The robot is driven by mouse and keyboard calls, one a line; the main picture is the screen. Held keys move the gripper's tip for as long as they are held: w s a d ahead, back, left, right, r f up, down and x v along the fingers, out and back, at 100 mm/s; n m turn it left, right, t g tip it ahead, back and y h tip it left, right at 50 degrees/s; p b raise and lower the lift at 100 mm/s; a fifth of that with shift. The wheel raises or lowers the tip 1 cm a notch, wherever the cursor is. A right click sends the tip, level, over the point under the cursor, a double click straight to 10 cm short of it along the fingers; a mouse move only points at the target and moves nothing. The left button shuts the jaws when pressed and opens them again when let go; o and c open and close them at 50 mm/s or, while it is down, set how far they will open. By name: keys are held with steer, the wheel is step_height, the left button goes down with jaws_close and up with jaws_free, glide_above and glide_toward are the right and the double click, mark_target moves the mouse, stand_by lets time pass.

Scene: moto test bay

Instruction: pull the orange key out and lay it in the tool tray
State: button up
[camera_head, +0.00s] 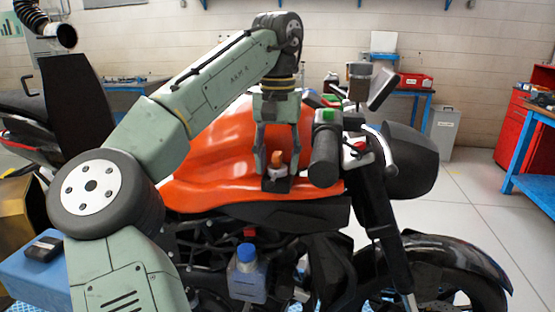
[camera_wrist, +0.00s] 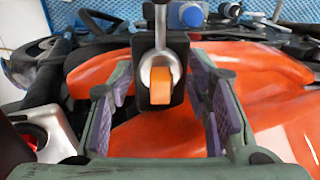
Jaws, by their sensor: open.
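The orange key (camera_wrist: 162,85) sits in a round metal lock on a dark block (camera_wrist: 178,58) in the wrist view. In the head view the key (camera_head: 277,157) stands in its dark holder on the orange tank, beside the handlebar grip. My gripper (camera_head: 276,168) points down with its fingers spread to either side of the key. In the wrist view my gripper (camera_wrist: 160,100) is open, with gaps between its purple pads and the key. I cannot identify the tool tray for certain; a red open box (camera_head: 415,81) stands on the bench at the back.
The orange motorcycle tank (camera_head: 215,150) lies under my gripper. The black handlebar grip (camera_head: 325,150) stands close to its right. A blue-capped container (camera_head: 247,270) is lower on the motorcycle. A blue surface (camera_head: 35,278) with a black object is at lower left.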

stand_by(0.7)
jaws_close()
stand_by(0.4)
steer(key=o, duration=0.5)
jaws_free()
